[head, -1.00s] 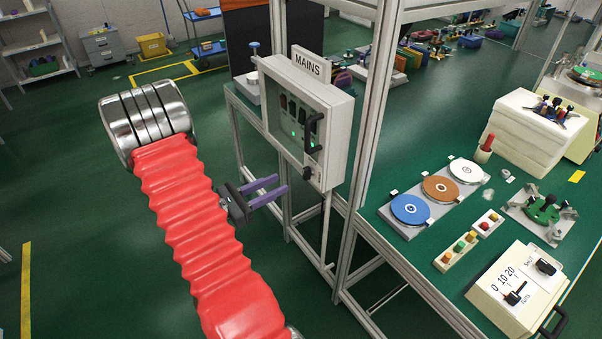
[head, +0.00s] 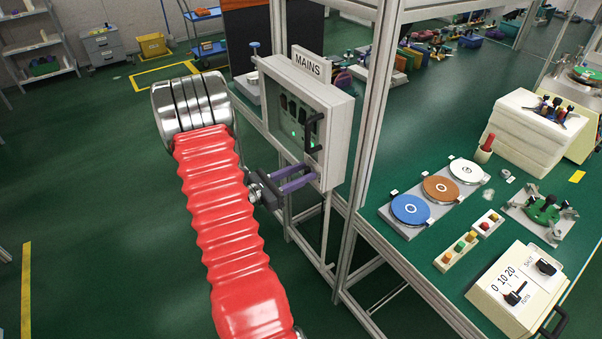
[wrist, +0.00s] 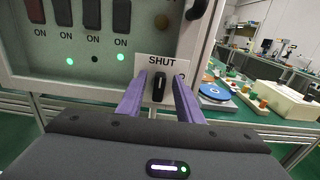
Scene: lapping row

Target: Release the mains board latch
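The mains board (head: 337,140) is a pale grey box on the frame post, under a MAINS sign (head: 307,66). Its latch (wrist: 159,88) is a small black upright knob below a SHUT label (wrist: 161,61) in the wrist view. My gripper (head: 298,178) is at the lower part of the board's front. Its purple fingers (wrist: 160,80) stand open, one on each side of the latch, with a gap visible on both sides. I cannot tell how deep the latch sits between them. In the head view the fingers hide the latch.
A black handle (head: 313,133) stands out from the board above my gripper. Behind its window are several ON switches (wrist: 92,14) and lamps, two lit green. The frame post (head: 366,130) and green bench (head: 400,262) lie to the right. Open floor is at left.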

